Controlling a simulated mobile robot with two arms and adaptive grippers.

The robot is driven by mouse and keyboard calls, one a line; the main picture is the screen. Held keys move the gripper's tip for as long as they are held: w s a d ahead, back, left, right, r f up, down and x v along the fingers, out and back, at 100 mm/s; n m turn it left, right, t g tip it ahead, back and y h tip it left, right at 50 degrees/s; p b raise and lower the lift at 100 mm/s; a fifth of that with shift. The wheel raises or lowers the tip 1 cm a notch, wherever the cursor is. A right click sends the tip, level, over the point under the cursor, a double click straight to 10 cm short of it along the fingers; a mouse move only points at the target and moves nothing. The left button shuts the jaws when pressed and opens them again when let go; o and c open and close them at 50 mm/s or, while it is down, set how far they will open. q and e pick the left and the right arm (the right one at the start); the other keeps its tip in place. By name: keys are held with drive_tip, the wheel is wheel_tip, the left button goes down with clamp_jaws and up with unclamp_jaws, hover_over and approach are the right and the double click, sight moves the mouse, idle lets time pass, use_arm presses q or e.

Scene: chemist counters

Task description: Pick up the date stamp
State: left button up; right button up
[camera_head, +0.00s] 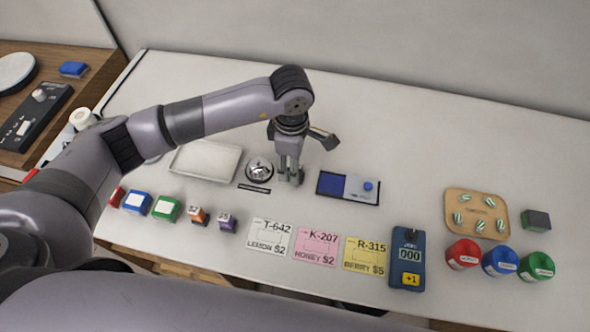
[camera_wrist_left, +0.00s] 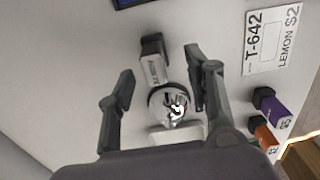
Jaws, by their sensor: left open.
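The likely date stamp (camera_wrist_left: 154,68), a small pale upright block with a black end and printed letters, shows in the left wrist view just above the bell, between my finger lines. My left gripper (camera_wrist_left: 155,85) is open, its two fingers apart on either side of the stamp and bell. In the head view my left gripper (camera_head: 290,178) points down just right of the bell and hides most of the stamp. I cannot tell whether the fingers touch it. My right gripper is not in view.
The silver bell (camera_head: 259,169) stands close left of the gripper, beside a white tray (camera_head: 206,161). A blue ink pad (camera_head: 332,185) lies to the right. Price cards (camera_head: 316,247), small boxes (camera_head: 136,201) and a blue counter (camera_head: 408,258) line the front. The back of the counter is clear.

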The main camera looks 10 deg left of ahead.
use_arm(q)
drive_tip(key=shift+d+f+p, duration=0.1)
drive_tip(key=shift+f+p, duration=0.25)
drive_tip(key=shift+f, duration=0.05)
drive_tip(key=f, duration=0.1)
drive_tip(key=f+p, duration=0.1)
drive_tip(key=f, duration=0.1)
drive_tip(key=shift+w+d+f+p, duration=0.2)
drive_tip(key=shift+w+f+p, duration=0.05)
drive_tip(key=shift+p, duration=0.05)
drive_tip(key=shift+f, duration=0.4)
drive_tip(key=shift+c, duration=0.2)
drive_tip(key=shift+c, duration=1.3)
clamp_jaws()
